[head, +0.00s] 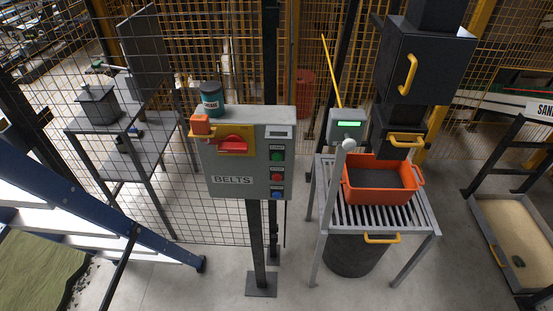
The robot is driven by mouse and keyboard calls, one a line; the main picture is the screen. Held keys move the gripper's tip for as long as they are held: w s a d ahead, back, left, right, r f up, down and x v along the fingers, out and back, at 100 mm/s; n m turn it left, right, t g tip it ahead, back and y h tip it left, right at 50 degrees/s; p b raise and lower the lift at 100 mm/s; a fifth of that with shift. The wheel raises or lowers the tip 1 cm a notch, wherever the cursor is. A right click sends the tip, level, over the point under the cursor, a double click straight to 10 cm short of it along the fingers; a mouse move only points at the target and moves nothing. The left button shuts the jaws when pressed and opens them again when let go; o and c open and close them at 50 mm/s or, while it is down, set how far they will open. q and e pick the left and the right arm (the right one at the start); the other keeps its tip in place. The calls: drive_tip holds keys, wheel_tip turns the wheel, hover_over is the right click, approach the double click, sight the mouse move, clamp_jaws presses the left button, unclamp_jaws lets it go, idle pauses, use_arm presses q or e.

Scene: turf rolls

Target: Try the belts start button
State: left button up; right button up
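The grey control box labelled BELTS (225,187) stands on a dark post in the middle of the head view. A column of buttons runs down its right side: a green button (277,155) on top, a red button (277,176) below it and a blue button (277,194) at the bottom. Their small labels are too small to read. A red switch handle (233,146) on a yellow plate sits at the box's upper left. An orange block (201,124), perhaps a padlock, is at the plate's left end. Neither of my grippers is in view.
A dark jar with a teal band (211,99) stands on the box. To the right, an orange bin (380,184) of dark material sits on a grey slatted stand (345,215), beside a small display (347,125). Wire fencing is behind; a blue-railed structure (100,215) is at left.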

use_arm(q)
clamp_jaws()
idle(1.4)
